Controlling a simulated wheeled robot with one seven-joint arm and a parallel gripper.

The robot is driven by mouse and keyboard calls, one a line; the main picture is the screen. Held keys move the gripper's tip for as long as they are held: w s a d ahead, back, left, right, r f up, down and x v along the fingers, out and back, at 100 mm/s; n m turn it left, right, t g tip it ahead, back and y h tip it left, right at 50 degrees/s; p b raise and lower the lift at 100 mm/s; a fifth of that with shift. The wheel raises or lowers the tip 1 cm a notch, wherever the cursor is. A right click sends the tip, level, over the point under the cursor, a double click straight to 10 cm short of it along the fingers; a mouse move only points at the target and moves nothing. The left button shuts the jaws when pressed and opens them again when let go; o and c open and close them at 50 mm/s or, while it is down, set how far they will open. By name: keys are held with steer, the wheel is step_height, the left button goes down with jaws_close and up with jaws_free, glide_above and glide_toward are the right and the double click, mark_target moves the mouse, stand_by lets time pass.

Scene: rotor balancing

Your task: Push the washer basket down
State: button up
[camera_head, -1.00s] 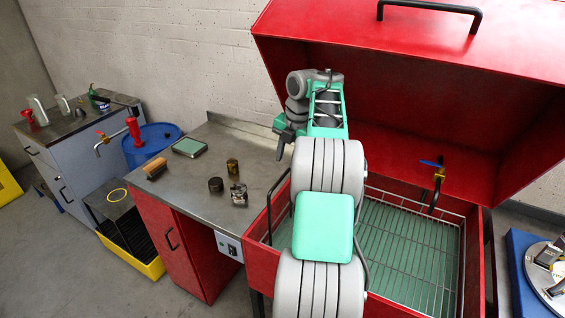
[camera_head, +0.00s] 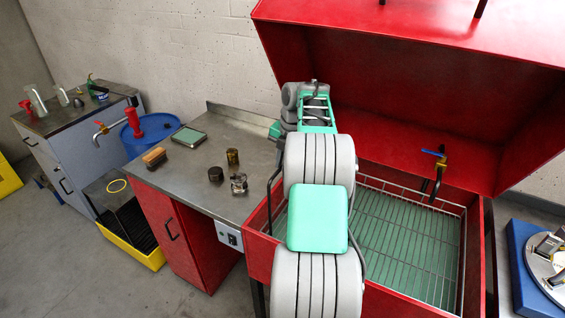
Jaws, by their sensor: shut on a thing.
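The washer basket (camera_head: 400,240) is a wire rack with a silvery rim inside the open red washer tank (camera_head: 381,302). Its left part is hidden behind my arm. A dark bent handle (camera_head: 270,200) rises at the basket's left side. My gripper (camera_head: 281,152) is at the top of this handle, left of my arm. Only a bit of its dark fingers shows; it is shut, apparently on the handle, but the contact is hidden.
The red lid (camera_head: 400,110) stands open above the tank. A tap with a blue lever (camera_head: 436,165) is at the tank's back. The steel bench (camera_head: 200,180) to the left holds a brush (camera_head: 154,157), a green-topped scale (camera_head: 188,137) and small metal parts (camera_head: 239,184). A blue stand (camera_head: 525,262) is at right.

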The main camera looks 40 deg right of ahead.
jaws_close()
stand_by(0.7)
steer(key=shift+f, duration=0.1)
step_height(320, 180, down, 18)
steer(key=b, duration=1.9)
steer(key=shift+r, duration=0.4)
